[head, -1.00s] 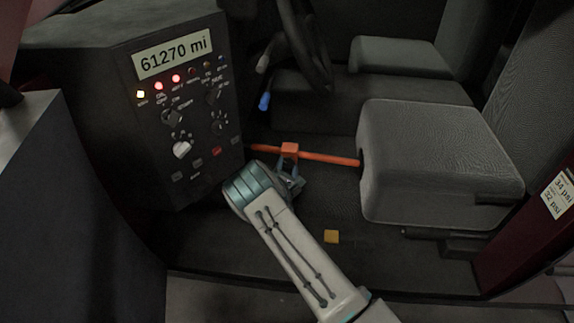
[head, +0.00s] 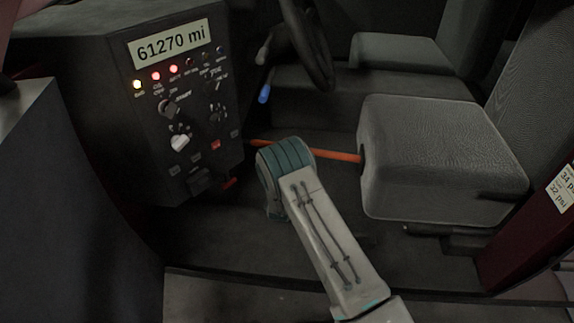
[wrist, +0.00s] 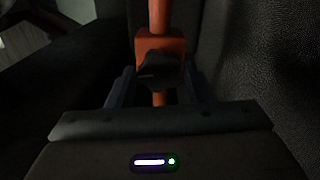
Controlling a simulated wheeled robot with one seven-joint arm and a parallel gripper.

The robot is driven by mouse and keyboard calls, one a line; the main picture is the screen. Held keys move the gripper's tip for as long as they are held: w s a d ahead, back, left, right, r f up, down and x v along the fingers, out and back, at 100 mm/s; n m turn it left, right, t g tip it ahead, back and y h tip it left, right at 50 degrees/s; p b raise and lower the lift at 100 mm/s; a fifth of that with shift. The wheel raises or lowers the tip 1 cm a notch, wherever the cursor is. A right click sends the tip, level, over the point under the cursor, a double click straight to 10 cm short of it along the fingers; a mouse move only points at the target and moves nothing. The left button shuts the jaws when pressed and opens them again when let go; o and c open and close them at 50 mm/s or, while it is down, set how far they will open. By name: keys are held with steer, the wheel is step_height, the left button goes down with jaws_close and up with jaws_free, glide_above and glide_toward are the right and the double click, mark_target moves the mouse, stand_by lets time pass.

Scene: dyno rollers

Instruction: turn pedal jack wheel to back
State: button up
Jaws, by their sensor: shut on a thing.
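The pedal jack is an orange rod (head: 335,156) running across the footwell from near the console to the front of the seat. In the wrist view, its orange block (wrist: 150,46) sits on the rod with the dark jack wheel (wrist: 160,71) on its near face. My gripper (wrist: 158,84) has one finger on each side of the wheel and is shut on it. In the head view, my arm hides the block, the wheel and the fingers. The wheel's exact turn angle is hard to read in the dark.
The console (head: 185,100) with knobs, lights and a mileage display stands left of the jack. The grey seat (head: 430,150) is close on the right. A steering wheel (head: 308,45) and a blue-tipped lever (head: 264,94) are behind. Dark floor lies in front.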

steer(key=shift+m, duration=0.5)
steer(key=shift+b, duration=0.3)
steer(key=o, duration=1)
steer(key=s+p, duration=0.1)
steer(key=s, duration=0.8)
steer(key=s+p, duration=0.1)
steer(key=s, duration=0.3)
steer(key=shift+s+a+p, duration=0.25)
steer(key=shift+s+p, duration=0.05)
steer(key=shift+s, duration=0.1)
